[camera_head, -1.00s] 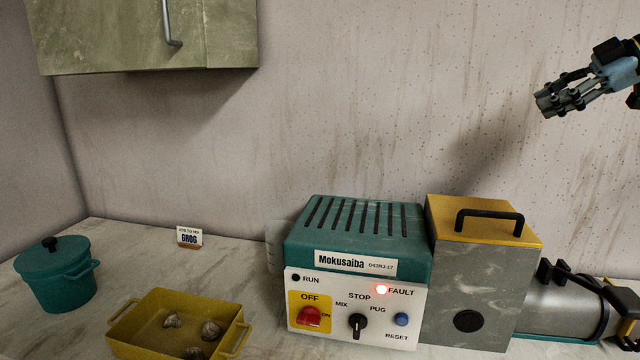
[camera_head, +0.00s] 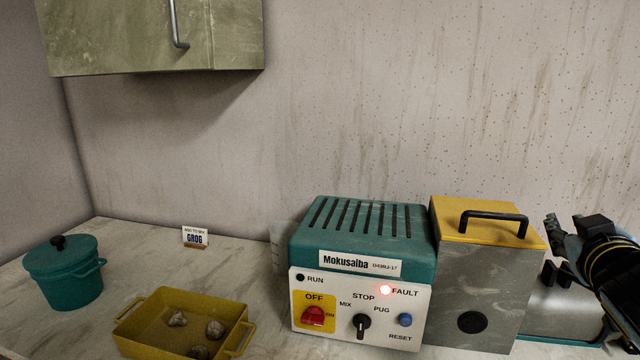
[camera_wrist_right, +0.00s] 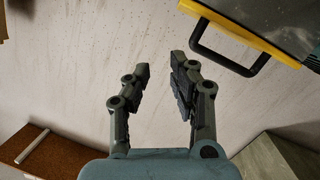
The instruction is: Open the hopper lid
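The hopper (camera_head: 465,285) is a grey box at the right of the machine in the head view. Its yellow lid (camera_head: 452,222) lies shut on top, with a black bar handle (camera_head: 494,215) across it. My right gripper (camera_head: 561,228) is just right of the lid, apart from the handle. In the right wrist view, its two fingers (camera_wrist_right: 160,68) are spread with nothing between them. The handle (camera_wrist_right: 228,66) and the yellow lid edge (camera_wrist_right: 245,34) show at upper right there, outside the fingers. My left gripper is not in view.
A teal pot (camera_head: 62,275), a yellow tray (camera_head: 135,335) with several lumps and a GROG card (camera_head: 195,237) stand left. A cabinet (camera_head: 120,40) hangs upper left.

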